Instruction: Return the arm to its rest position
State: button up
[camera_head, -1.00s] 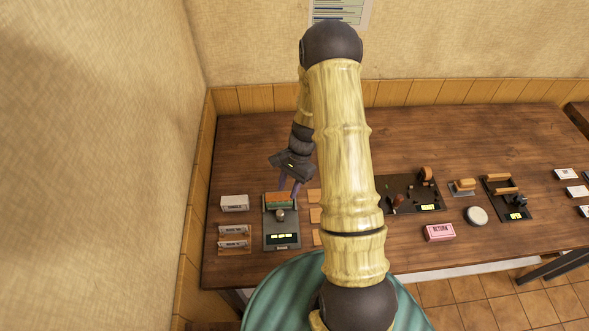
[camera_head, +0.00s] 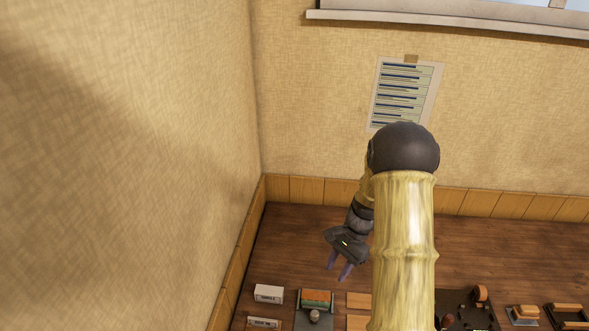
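My arm (camera_head: 402,235) rises through the middle of the view and bends down at a dark joint toward the table. My gripper (camera_head: 338,279) hangs at its end with two purple fingers, which show a gap between them. It looks open, with nothing seen between the fingers. It is above and slightly right of the grey press (camera_head: 317,315), which has an orange and green top and a round knob. The fingers look clear of the press. The lower part of the press is cut off by the picture edge.
The wooden table (camera_head: 300,240) is bare at the back. A white labelled block (camera_head: 268,294) is left of the press, and wooden tiles (camera_head: 359,299) are right of it. Stamps (camera_head: 523,314) stand further right. The textured wall (camera_head: 310,120) rises behind, with a chart (camera_head: 404,92).

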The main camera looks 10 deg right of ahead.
jog(key=s+a+r+n+t+h, duration=0.2)
jog(key=s+a+r+n, duration=0.1)
jog(key=s+r+n, duration=0.3)
jog(key=s+a+r+n+t+h, duration=0.2)
jog(key=s+a+r+n, duration=0.2)
jog(key=s+r+n, duration=0.2)
jog(key=shift+s+r+n+t, duration=0.25)
jog(key=shift+r+n+t, duration=0.05)
jog(key=shift+r, duration=0.35)
